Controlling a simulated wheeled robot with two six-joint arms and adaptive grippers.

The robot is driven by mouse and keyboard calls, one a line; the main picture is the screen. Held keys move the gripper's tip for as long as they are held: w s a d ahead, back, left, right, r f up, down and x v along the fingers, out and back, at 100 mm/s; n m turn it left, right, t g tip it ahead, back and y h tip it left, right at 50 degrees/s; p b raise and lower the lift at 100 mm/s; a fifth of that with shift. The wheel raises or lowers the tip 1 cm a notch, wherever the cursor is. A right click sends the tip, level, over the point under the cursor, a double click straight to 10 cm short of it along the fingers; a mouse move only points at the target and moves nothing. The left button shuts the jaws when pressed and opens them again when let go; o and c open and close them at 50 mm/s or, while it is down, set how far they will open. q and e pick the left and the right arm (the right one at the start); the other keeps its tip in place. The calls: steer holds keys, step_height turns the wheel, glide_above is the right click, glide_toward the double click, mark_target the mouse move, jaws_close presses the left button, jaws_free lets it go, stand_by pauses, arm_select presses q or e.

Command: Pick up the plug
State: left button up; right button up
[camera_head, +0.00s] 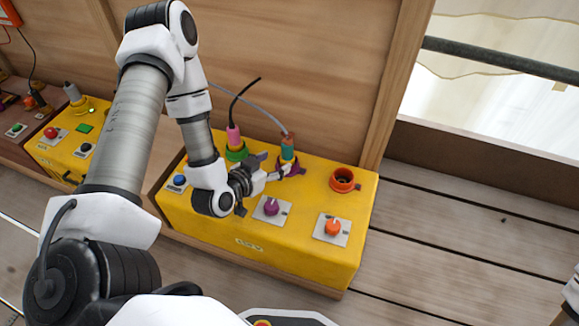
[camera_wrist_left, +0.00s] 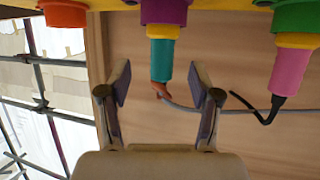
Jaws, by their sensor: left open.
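The teal plug (camera_head: 287,152) stands in the purple socket (camera_head: 293,168) on the yellow box (camera_head: 305,245), its grey cable leaving from the brownish top. A pink plug (camera_head: 234,136) stands in the green socket (camera_head: 237,153) to its left. My left gripper (camera_head: 274,167) is open close beside the teal plug. In the left wrist view, the teal plug (camera_wrist_left: 161,60) lies between the two spread fingers of my left gripper (camera_wrist_left: 162,78), with visible gaps on both sides. My right gripper is not in view.
An empty orange socket (camera_head: 343,179) is at the box's right. A purple knob (camera_head: 271,206), an orange knob (camera_head: 332,227) and a blue button (camera_head: 179,180) are on the same top. A wooden wall (camera_head: 300,60) stands behind. More boxes are at the left.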

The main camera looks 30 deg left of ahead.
mark_target(284, 155)
arm_select(q)
steer(key=b+x, duration=0.4)
steer(key=x, duration=0.3)
steer(key=shift+a, duration=0.15)
steer(key=shift+w, duration=0.3)
steer(key=shift+r, duration=0.1)
jaws_close()
